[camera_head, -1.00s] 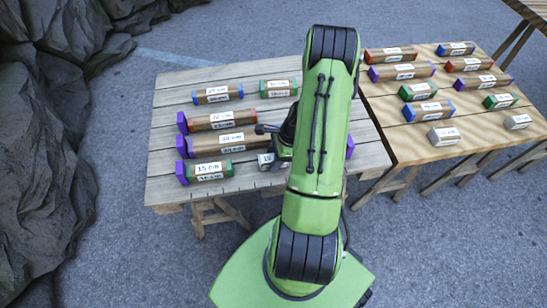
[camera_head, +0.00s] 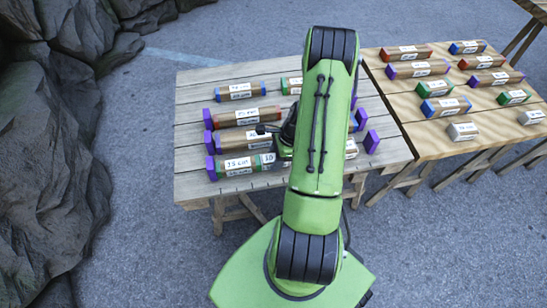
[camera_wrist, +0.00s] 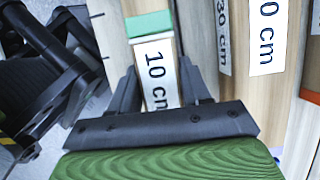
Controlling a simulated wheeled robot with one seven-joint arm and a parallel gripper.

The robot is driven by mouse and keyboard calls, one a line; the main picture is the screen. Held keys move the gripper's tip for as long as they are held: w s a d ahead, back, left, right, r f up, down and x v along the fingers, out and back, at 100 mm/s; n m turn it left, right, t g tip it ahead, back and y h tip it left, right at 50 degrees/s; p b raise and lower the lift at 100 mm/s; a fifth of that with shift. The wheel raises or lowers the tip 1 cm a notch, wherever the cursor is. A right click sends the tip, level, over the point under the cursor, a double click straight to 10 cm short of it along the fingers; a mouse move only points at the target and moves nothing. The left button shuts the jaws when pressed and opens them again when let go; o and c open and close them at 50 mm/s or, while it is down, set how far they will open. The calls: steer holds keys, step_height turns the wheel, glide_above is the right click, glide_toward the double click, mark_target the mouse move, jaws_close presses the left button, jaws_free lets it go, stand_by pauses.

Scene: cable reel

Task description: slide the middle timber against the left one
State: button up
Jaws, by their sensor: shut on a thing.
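The left timber (camera_head: 237,166), marked 15 cm, lies in the table's front row with a purple block (camera_head: 211,168) at its left end. The middle timber (camera_head: 269,158), marked 10, lies just right of it, partly hidden by my arm. They look end to end in the head view; I cannot tell whether they touch. In the wrist view, my gripper (camera_wrist: 158,85) is shut across the middle timber (camera_wrist: 155,68), its fingers on either side of the 10 cm label. A green end band (camera_wrist: 150,24) shows beyond the fingers. A pale timber end (camera_head: 351,148) shows right of my arm.
Longer timbers lie close behind in parallel rows, including one (camera_head: 246,116) with a purple block at its left. A purple block (camera_head: 372,141) stands at the right. A second table (camera_head: 400,105) holds several timbers. Rocks (camera_head: 45,150) rise at the left.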

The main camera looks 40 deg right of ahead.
steer(key=o, duration=1.1)
steer(key=shift+w+a, duration=0.3)
steer(key=shift+a, duration=0.2)
steer(key=shift+o, duration=0.2)
steer(key=shift+d, duration=0.1)
steer(key=shift+s, duration=0.1)
steer(key=p+v, duration=0.5)
steer(key=v, duration=1)
steer(key=shift+d+r, duration=0.25)
steer(key=shift+r, duration=0.1)
